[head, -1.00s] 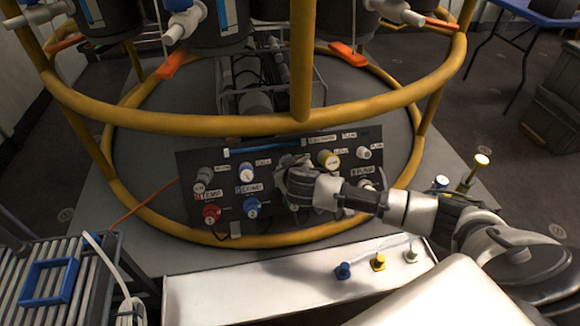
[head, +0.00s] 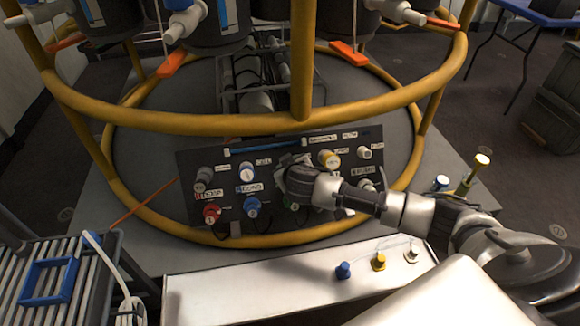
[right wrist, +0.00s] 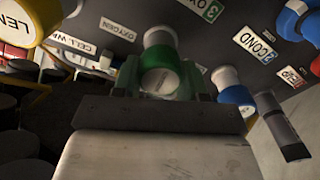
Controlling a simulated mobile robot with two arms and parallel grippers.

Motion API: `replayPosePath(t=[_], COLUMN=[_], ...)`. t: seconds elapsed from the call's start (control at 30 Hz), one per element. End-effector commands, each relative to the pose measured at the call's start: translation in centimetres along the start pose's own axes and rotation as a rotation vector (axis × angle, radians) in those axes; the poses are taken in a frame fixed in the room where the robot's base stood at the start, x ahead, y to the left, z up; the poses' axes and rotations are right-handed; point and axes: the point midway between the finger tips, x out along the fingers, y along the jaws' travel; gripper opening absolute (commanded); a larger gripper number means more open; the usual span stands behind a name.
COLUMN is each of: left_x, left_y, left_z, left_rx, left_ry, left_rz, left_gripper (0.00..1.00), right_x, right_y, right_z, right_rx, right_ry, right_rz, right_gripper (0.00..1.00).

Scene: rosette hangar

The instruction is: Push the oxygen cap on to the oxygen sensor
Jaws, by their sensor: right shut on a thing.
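My right gripper (right wrist: 160,82) is shut on the green oxygen cap (right wrist: 160,58) in the right wrist view. The cap's round grey end faces the camera, between the fingers. It lines up with a short white stub, the oxygen sensor (right wrist: 159,36), beside the OXYGEN label on the dark panel. Cap and stub appear to meet; how far the cap is on I cannot tell. My left gripper is not in view.
The panel (head: 225,166) carries other fittings close by: a white-and-blue one (head: 246,173), a yellow one (head: 328,158), a red one (head: 211,213). A yellow ring frame (head: 230,124) crosses above. A white box (head: 220,290) with small coloured caps lies in front.

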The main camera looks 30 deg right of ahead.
Motion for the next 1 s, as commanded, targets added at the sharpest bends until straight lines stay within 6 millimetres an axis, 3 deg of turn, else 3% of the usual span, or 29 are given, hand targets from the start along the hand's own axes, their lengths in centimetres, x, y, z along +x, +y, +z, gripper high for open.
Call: replayPosePath(t=[0.37, 0.4, 0.6, 0.87, 1.0], left_x=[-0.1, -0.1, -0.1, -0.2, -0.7], left_y=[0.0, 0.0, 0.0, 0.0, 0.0], left_z=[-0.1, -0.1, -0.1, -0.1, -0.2], left_rx=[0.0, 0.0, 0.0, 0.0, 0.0], left_ry=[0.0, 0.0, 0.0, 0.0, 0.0], left_rz=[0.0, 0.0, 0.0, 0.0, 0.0], left_gripper=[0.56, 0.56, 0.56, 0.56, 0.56], right_x=[0.2, 0.1, 0.1, 0.0, -1.3], right_y=[0.0, 0.0, 0.0, 0.0, 0.0], right_z=[0.0, 0.0, 0.0, 0.0, -0.1], right_rx=[-0.001, -0.001, 0.0, 0.0, 0.0], right_ry=[0.0, 0.0, 0.0, 0.0, 0.0], right_rz=[0.0, 0.0, 0.0, 0.0, -0.002], right_gripper=[0.2, 0.45, 0.72, 0.72, 0.72])
